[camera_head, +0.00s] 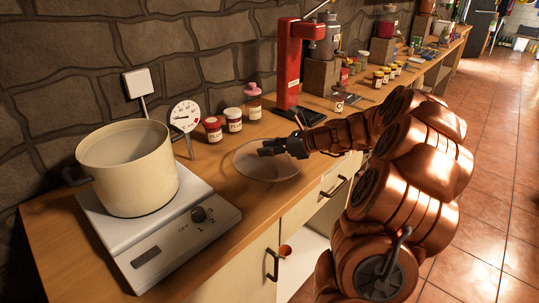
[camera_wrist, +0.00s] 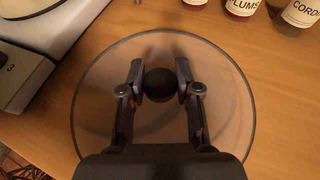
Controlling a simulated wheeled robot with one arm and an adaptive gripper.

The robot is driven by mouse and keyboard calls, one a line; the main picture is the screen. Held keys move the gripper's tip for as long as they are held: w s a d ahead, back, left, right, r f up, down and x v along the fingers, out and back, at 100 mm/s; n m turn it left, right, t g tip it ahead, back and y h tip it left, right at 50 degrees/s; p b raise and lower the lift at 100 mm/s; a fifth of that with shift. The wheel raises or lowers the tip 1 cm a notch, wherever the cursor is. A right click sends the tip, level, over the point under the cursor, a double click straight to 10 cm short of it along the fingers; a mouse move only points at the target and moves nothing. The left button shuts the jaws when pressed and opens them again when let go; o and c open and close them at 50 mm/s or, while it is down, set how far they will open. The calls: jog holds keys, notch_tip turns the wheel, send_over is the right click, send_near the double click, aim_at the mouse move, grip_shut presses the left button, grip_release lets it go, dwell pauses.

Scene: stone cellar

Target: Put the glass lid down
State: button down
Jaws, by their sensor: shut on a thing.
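The glass lid (camera_head: 267,166) is a clear round disc at the worktop, right of the hotplate. It also shows in the wrist view (camera_wrist: 100,75), with a round black knob (camera_wrist: 160,84) at its middle. My gripper (camera_head: 272,149) reaches in from the right over the lid. In the wrist view my gripper (camera_wrist: 161,84) has its two fingers on either side of the knob, shut on it. The lid looks level and at or very near the wood; I cannot tell whether it touches.
A cream pot (camera_head: 130,170) stands open on a white hotplate (camera_head: 165,225) at left. A dial gauge (camera_head: 184,117) and jars (camera_head: 233,119) stand along the wall behind the lid. A red press (camera_head: 290,65) stands further back. The worktop's front edge and drawers (camera_head: 320,190) lie below the lid.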

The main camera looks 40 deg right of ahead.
jog(key=shift+d+f, duration=0.1)
jog(key=shift+f, duration=1.15)
jog(key=shift+f, duration=0.15)
jog(key=c, duration=0.8)
grip_release()
